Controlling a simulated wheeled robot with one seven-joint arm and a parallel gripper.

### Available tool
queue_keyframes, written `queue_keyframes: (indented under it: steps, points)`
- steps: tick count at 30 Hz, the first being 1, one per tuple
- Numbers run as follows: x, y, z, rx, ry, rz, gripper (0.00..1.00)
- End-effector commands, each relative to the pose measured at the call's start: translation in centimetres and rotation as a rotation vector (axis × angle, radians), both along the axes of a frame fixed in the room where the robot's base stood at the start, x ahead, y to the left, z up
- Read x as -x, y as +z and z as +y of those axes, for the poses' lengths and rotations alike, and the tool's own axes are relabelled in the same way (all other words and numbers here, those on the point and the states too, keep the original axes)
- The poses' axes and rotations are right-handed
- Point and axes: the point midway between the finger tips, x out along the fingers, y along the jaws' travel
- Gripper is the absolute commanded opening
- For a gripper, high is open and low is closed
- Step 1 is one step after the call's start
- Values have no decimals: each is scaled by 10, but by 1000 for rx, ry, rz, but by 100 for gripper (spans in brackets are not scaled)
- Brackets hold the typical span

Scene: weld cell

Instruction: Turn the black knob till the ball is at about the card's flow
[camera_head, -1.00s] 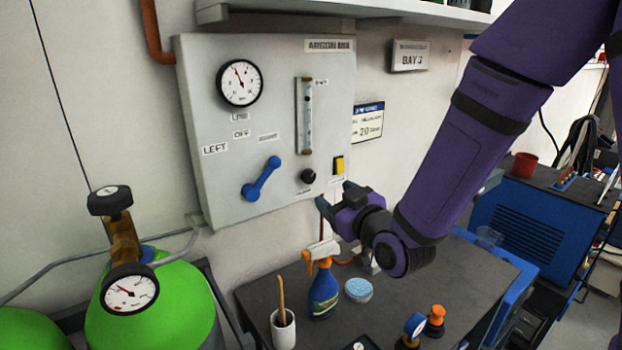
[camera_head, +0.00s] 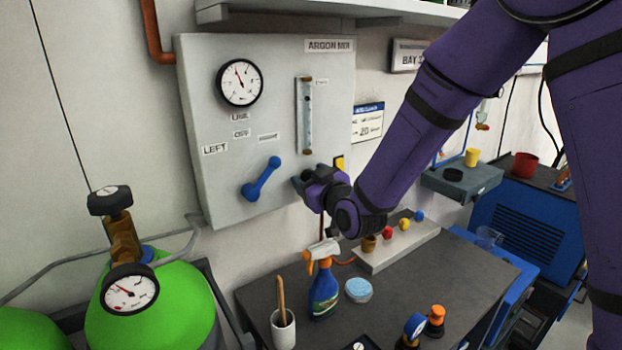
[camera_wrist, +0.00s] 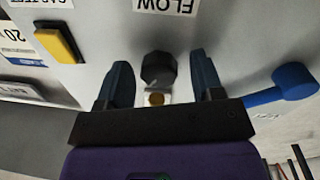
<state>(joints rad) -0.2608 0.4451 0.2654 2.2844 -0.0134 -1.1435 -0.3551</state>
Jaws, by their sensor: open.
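The black knob (camera_wrist: 158,69) is between the two open fingers of my gripper (camera_wrist: 160,78) in the wrist view, with a gap on each side. In the head view my gripper (camera_head: 303,182) is at the panel below the flow tube (camera_head: 305,115) and mostly hides the knob. In the wrist view a FLOW label (camera_wrist: 165,5) appears upside down by the knob.
The blue lever (camera_head: 262,180) is left of my gripper on the panel (camera_head: 210,110). A yellow switch (camera_wrist: 60,42) is close by on the other side. Below, the bench holds a spray bottle (camera_head: 323,285) and a cup (camera_head: 283,328). A green cylinder (camera_head: 165,310) stands left.

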Motion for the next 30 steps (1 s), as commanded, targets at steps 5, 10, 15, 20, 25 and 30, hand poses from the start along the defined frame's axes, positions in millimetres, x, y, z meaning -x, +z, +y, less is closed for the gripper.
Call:
queue_keyframes:
  steps: [5, 10, 15, 20, 25, 30]
  points:
    - [0, 0, 0, 0, 0, 0, 45]
    - [0, 0, 0, 0, 0, 0, 12]
    - [0, 0, -1, -29, -1, 18, 12]
    - [0, 0, -1, -125, -1, 84, 12]
    - [0, 0, -1, -195, -1, 132, 12]
    - [0, 0, -1, -204, -1, 139, 12]
